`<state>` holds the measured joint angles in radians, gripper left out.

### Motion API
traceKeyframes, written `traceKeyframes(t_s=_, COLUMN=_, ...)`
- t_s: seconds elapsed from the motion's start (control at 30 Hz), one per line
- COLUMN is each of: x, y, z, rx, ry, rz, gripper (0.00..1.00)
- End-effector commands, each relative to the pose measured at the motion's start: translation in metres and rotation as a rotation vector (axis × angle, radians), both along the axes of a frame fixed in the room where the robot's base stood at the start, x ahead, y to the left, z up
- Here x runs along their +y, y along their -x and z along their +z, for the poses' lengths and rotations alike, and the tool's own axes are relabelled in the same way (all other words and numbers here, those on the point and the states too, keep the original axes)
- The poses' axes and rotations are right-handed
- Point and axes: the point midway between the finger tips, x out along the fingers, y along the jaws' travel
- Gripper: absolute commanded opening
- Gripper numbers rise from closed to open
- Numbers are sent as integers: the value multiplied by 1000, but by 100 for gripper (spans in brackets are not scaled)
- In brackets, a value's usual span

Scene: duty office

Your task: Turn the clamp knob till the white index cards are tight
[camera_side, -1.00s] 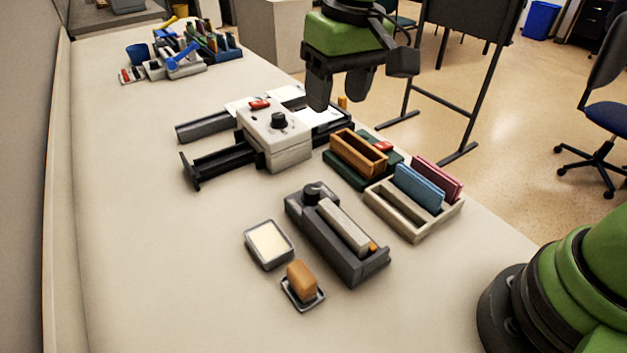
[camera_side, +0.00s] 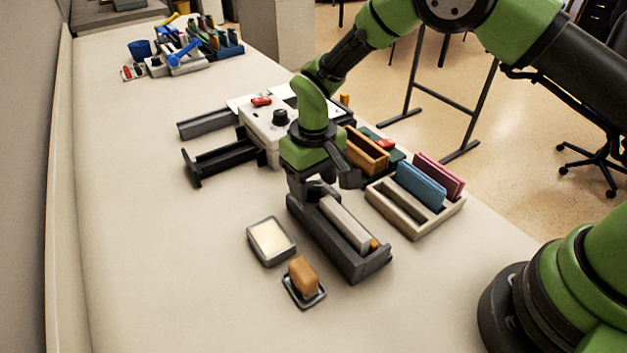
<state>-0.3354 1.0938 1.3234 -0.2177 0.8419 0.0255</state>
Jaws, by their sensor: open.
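A dark grey clamp (camera_side: 362,266) sits on the table in the middle of the view. A long pale block (camera_side: 345,223), which looks like the stack of white index cards, lies in its slot, with a small orange piece at the near end. Whether the cards are tight or loose cannot be told. My gripper (camera_side: 309,192) points down at the clamp's far end, where the round dark knob is. Its jaws are open around or just above the knob, which they mostly hide. Contact cannot be made out.
A white box with a black knob (camera_side: 280,117) and dark rails stands behind. A wooden rack (camera_side: 412,222) with blue and pink cards is to the right. A pale-filled tray (camera_side: 271,242) and an orange block on a dish (camera_side: 303,276) are in front left. The left tabletop is clear.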

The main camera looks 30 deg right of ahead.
Motion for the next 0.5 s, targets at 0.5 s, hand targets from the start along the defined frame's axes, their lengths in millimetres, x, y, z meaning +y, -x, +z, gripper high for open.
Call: traceKeyframes(t_s=0.5, x=0, y=0, z=-6, rx=0, ry=-1, rz=-1, gripper=22)
